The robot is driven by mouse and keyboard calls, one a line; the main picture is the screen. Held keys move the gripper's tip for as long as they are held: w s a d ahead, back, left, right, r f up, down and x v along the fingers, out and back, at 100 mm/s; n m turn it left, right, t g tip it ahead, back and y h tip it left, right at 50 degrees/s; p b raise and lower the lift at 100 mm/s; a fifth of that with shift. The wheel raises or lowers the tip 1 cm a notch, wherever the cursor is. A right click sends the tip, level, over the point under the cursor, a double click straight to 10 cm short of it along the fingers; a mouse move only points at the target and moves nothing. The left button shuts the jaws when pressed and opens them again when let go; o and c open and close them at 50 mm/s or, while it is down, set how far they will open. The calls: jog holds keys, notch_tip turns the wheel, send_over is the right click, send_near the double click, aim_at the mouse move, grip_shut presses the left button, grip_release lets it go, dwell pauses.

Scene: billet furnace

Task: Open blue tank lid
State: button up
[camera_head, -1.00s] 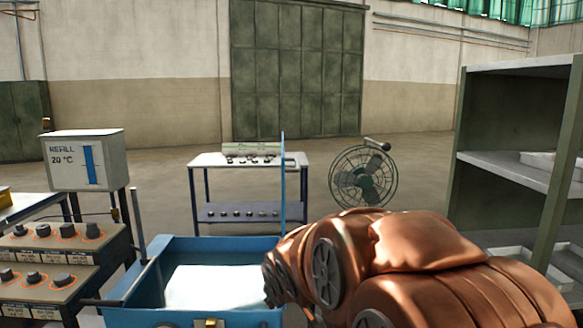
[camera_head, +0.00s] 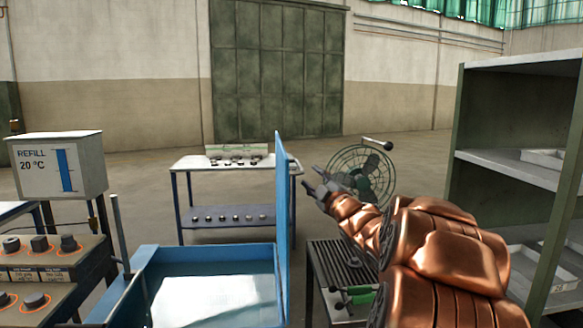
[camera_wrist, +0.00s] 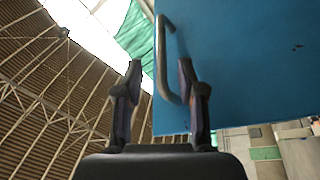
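The blue tank (camera_head: 150,262) stands open at the bottom of the head view, with pale liquid inside. Its blue lid (camera_head: 283,215) stands upright at the tank's right side, seen nearly edge-on. My gripper (camera_head: 318,182) is to the right of the lid, near its upper part. In the wrist view the lid's blue face (camera_wrist: 245,60) fills the upper right. A bent metal handle (camera_wrist: 160,55) on the lid lies between my open fingers (camera_wrist: 160,72) in the picture. Contact with the handle cannot be told.
A control panel with knobs (camera_head: 50,262) and a refill sign (camera_head: 55,165) stand at the left. A wheeled table (camera_head: 228,216) and a fan (camera_head: 362,172) are behind. A grated stand (camera_head: 345,262) is right of the tank, and a green shelf (camera_head: 510,160) is far right.

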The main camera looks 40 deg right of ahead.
aim_at(300, 164)
jog(key=x, duration=0.2)
jog(key=p+x, duration=0.1)
jog(key=x, duration=0.3)
jog(key=shift+a+r+p, duration=0.15)
jog(key=shift+a+p, duration=0.1)
jog(key=shift+p, duration=0.05)
jog(key=shift+x, duration=1.05)
grip_shut()
